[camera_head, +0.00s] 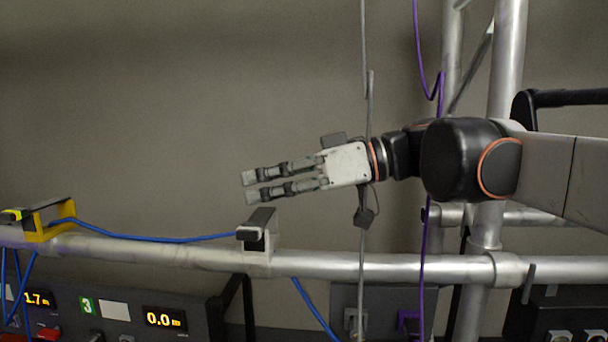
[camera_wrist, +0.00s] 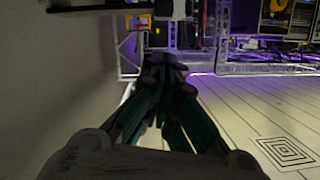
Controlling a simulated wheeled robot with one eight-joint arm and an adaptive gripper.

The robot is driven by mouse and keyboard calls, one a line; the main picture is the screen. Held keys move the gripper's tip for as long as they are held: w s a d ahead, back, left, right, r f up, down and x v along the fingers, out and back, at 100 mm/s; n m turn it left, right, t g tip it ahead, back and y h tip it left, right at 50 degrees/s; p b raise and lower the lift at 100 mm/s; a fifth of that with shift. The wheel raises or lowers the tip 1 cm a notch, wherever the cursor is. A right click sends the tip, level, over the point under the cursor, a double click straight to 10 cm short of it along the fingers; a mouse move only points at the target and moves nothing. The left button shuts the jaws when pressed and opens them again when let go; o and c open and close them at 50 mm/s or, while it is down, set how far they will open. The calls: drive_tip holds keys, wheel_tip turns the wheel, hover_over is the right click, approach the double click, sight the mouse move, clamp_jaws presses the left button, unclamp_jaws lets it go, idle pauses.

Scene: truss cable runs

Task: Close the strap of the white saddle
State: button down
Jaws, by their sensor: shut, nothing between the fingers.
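The white saddle (camera_head: 257,258) sits on the horizontal truss tube in the middle of the head view. A dark strap piece with a pale end (camera_head: 256,222) lies across its top; I cannot tell whether it is latched. The blue cable (camera_head: 165,239) runs from the left to the saddle. My gripper (camera_head: 250,187) is shut and empty, above the saddle and apart from it, with its fingers pointing left. In the wrist view its fingertips (camera_wrist: 165,66) come together, with nothing visible between them.
A yellow saddle (camera_head: 42,230) stands on the tube (camera_head: 380,265) at the left. A grey cable (camera_head: 362,265) hangs behind my gripper and a purple cable (camera_head: 428,250) hangs right of it. Panels with lit displays (camera_head: 163,320) stand below. The space left of my fingers is clear.

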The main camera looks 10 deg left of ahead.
drive_tip(key=shift+s+d+f+n+b, duration=0.1)
drive_tip(key=shift+s+f+n+b, duration=0.25)
drive_tip(key=shift+f, duration=0.35)
drive_tip(key=shift+s+f+n+b, duration=0.2)
drive_tip(key=shift+s+f+n, duration=0.15)
drive_tip(key=shift+f, duration=0.35)
